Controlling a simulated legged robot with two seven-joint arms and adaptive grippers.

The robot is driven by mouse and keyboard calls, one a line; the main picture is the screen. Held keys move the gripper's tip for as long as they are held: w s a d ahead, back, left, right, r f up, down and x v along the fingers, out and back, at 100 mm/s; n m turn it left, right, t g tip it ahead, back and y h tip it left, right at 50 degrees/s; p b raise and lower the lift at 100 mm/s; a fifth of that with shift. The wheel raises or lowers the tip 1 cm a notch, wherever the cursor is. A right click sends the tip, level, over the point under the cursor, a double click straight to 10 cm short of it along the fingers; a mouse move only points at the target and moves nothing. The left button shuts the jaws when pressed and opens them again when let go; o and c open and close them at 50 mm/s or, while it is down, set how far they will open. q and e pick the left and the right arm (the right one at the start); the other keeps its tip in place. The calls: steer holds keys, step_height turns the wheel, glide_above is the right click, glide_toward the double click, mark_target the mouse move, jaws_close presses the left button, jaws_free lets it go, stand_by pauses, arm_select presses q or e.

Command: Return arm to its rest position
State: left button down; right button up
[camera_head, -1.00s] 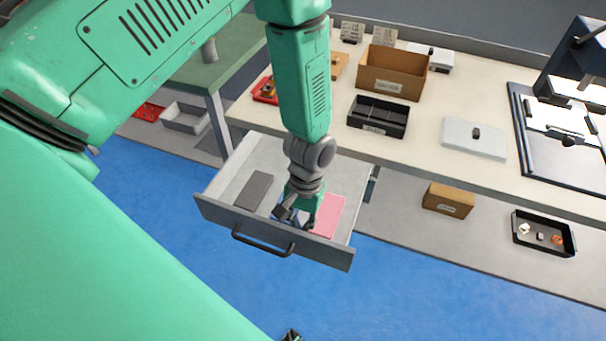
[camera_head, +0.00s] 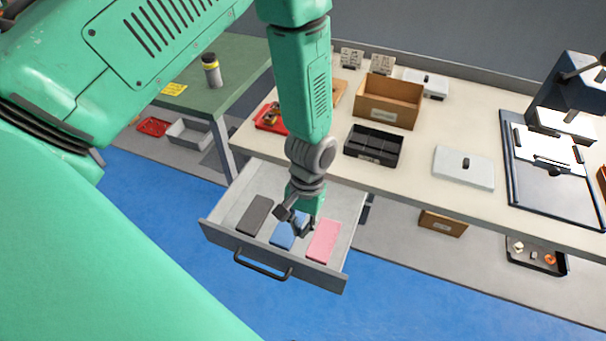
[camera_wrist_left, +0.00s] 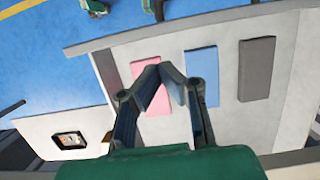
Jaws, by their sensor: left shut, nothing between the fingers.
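My left arm (camera_head: 300,85) comes in from the top left and hangs down over the open drawer (camera_head: 228,233). My left gripper (camera_head: 296,228) is shut and empty, just above the drawer's inside. In the drawer lie a dark grey block (camera_head: 255,214), a blue block (camera_head: 287,232) and a pink block (camera_head: 323,241), side by side. The gripper partly covers the blue block in the head view. In the left wrist view the shut fingertips (camera_wrist_left: 160,68) show in front of the pink block (camera_wrist_left: 152,99), with the blue block (camera_wrist_left: 202,76) beside them. My right gripper is not in view.
The drawer hangs out below the cream workbench (camera_head: 420,150). On the bench stand a cardboard box (camera_head: 389,101), a black divided tray (camera_head: 374,147), a grey lidded plate (camera_head: 464,168) and a dark machine (camera_head: 555,150). A green table (camera_head: 240,65) stands at the left. The blue floor in front is clear.

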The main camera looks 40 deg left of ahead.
arm_select(q)
steer(key=shift+m+t, duration=0.5)
steer(key=s+f, duration=0.1)
steer(key=s, duration=0.1)
steer(key=s+a, duration=0.1)
steer(key=s, duration=0.2)
steer(key=s+a+f, duration=0.1)
steer(key=s, duration=0.2)
steer(key=shift+f+p, duration=0.3)
steer(key=shift+p, duration=0.05)
steer(key=s+a+m+t, duration=0.1)
steer(key=s+a+t, duration=0.15)
steer(key=s, duration=0.75)
steer(key=w+f+m+b, duration=0.1)
steer(key=w+f+b, duration=0.2)
steer(key=f+b, duration=0.6)
steer(key=shift+d+y+b, duration=0.3)
steer(key=shift+d+b, duration=0.1)
steer(key=shift+b, duration=0.05)
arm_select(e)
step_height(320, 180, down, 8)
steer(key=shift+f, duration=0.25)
